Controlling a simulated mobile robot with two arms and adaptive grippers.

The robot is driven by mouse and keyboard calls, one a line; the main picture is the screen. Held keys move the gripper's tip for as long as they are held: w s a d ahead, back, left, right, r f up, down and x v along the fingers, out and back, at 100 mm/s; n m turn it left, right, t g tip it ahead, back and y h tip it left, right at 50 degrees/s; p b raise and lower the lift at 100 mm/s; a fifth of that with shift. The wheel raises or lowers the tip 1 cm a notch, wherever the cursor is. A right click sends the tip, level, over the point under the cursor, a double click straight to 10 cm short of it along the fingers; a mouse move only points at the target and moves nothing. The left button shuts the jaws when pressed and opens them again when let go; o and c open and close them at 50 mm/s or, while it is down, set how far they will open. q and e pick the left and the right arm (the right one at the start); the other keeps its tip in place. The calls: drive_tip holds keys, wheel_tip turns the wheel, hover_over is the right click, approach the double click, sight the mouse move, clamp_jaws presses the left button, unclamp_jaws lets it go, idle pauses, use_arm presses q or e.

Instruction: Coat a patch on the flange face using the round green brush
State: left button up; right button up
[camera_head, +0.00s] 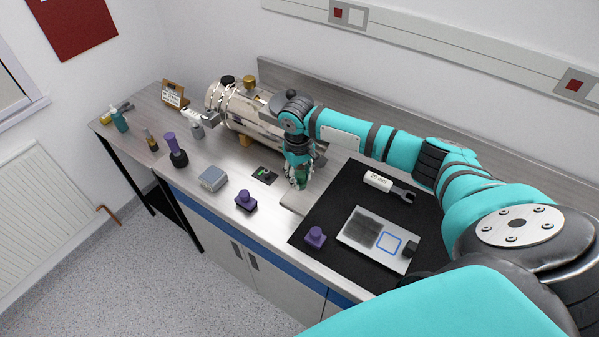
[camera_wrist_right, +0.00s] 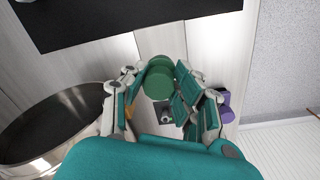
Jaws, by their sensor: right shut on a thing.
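My right gripper (camera_head: 300,180) is shut on the round green brush (camera_wrist_right: 158,80), above the bench just left of the black mat. In the right wrist view the gripper fingers (camera_wrist_right: 160,88) close around the brush from both sides. In the head view the brush is mostly hidden by the fingers. The metal burner chamber (camera_head: 240,115) lies on its side at the back of the bench. In the right wrist view a large round metal rim (camera_wrist_right: 48,108) with a dark inside shows at lower left, apart from the brush. My left gripper is not in view.
A black mat (camera_head: 341,193) holds a wrench (camera_head: 402,194), a plate with a blue square outline (camera_head: 357,238) and a purple-handled block (camera_head: 315,237). Another purple block (camera_head: 245,201), a grey box (camera_head: 213,179) and a small black pad (camera_head: 265,176) stand along the front. Bottles stand at left.

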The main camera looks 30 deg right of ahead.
sight(304, 184)
wheel_tip(304, 184, down, 3)
drive_tip(key=shift+w+r+b, duration=0.1)
drive_tip(key=shift+b, duration=1.1)
use_arm(q)
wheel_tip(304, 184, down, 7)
drive_tip(key=b, duration=0.4)
use_arm(e)
wheel_tip(304, 184, down, 3)
drive_tip(key=shift+f, duration=0.1)
drive_tip(key=p, duration=0.1)
drive_tip(key=s+r+p, duration=0.1)
drive_tip(key=p, duration=0.1)
drive_tip(key=shift+s+d, duration=0.15)
drive_tip(key=shift+d, duration=0.1)
drive_tip(key=shift+s+d+p, duration=0.3)
drive_tip(key=shift+s+p, duration=0.4)
drive_tip(key=shift+s, duration=0.15)
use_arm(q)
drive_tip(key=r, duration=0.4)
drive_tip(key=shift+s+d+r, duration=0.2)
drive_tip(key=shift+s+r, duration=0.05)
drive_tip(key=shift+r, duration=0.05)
use_arm(e)
drive_tip(key=shift+f, duration=0.15)
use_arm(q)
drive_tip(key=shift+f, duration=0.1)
use_arm(e)
drive_tip(key=shift+f, duration=0.4)
